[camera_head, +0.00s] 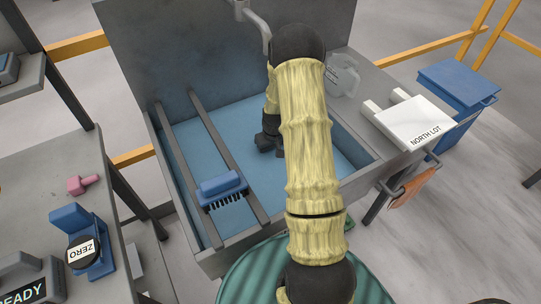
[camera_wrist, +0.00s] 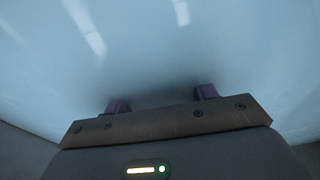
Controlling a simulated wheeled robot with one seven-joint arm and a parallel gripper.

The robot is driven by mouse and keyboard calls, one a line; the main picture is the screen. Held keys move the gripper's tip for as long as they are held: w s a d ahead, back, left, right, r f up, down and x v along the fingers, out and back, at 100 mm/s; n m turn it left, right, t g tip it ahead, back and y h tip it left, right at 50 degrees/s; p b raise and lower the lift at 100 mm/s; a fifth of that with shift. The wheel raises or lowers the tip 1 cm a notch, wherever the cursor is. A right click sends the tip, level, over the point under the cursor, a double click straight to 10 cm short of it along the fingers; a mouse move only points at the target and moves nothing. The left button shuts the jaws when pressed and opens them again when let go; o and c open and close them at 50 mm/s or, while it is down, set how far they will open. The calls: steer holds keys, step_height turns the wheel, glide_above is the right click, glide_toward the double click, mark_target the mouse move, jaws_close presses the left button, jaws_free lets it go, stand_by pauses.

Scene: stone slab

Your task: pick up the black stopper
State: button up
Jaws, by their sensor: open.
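I cannot make out a black stopper in either view. My gripper (camera_head: 268,143) is down inside the blue-floored basin (camera_head: 240,120), partly hidden behind my arm. In the wrist view my gripper (camera_wrist: 162,98) shows two purple fingertips set apart, with nothing seen between them. They face a smooth, pale blue surface with light reflections and a soft shadow near the fingers. My arm covers part of the basin floor in the head view.
A clear jug (camera_head: 342,75) and a white block labelled NORTH LOT (camera_head: 415,120) are on the right ledge. A blue bin (camera_head: 457,88) stands beyond. A pink object (camera_head: 83,185) lies on the left bench.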

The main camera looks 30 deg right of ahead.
steer(key=shift+c, duration=0.5)
steer(key=c, duration=0.4)
steer(key=shift+s, duration=0.1)
steer(key=c, duration=0.6)
step_height(320, 180, up, 10)
